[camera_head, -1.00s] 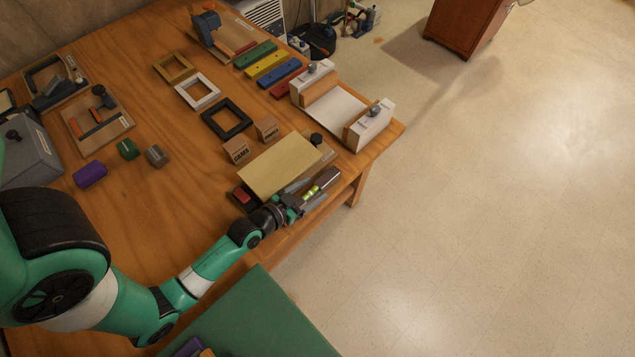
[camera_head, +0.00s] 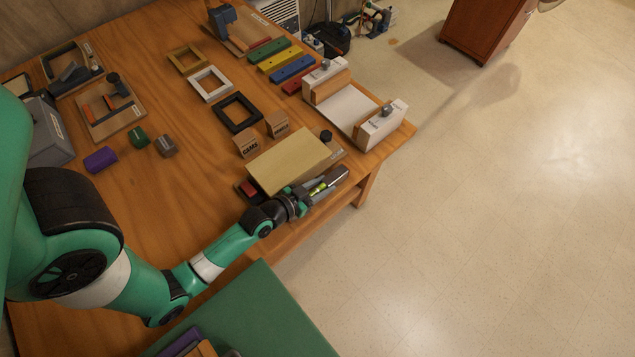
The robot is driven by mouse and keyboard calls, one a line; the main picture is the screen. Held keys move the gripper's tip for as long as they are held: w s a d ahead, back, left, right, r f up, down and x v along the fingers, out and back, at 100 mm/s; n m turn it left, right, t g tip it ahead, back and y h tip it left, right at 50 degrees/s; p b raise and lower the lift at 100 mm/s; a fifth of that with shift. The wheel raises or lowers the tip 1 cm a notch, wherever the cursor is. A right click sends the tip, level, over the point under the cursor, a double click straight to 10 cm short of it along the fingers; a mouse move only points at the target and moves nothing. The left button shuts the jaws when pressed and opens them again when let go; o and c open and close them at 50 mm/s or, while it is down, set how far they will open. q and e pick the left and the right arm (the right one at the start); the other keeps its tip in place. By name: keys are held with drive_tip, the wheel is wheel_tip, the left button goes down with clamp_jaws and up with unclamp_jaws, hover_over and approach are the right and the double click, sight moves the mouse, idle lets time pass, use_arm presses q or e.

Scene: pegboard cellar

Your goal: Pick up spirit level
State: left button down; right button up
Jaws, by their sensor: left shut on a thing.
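The spirit level (camera_head: 340,174) is a grey bar with a bright yellow-green vial, in the camera_head view near the table's front right edge. My left gripper (camera_head: 314,189) is shut on the spirit level, around its middle near the vial. Part of the level is hidden by the fingers. It is beside the front edge of a pale yellow board (camera_head: 288,160); I cannot tell whether it is lifted clear of the table. My right gripper is not in view.
Two small wooden blocks (camera_head: 277,124), a black frame (camera_head: 237,113) and a white clamp-like fixture (camera_head: 381,125) stand behind the board. A green surface (camera_head: 258,318) lies at the front.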

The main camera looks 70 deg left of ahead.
use_arm(q)
drive_tip(key=shift+r, duration=0.1)
drive_tip(key=shift+r+p, duration=0.45)
drive_tip(key=shift+r, duration=0.15)
drive_tip(key=r+p, duration=0.1)
drive_tip(key=r, duration=0.1)
drive_tip(key=d+r+p, duration=0.1)
drive_tip(key=r+p, duration=0.1)
drive_tip(key=shift+w+d, duration=0.15)
drive_tip(key=shift+w, duration=0.05)
drive_tip(key=w+d+r, duration=0.2)
drive_tip(key=d+r, duration=0.2)
drive_tip(key=d, duration=0.2)
drive_tip(key=w+d+r+p, duration=0.1)
drive_tip(key=w+d+r, duration=0.1)
drive_tip(key=d, duration=0.4)
drive_tip(key=shift+r+p, duration=0.3)
drive_tip(key=shift+r, duration=0.55)
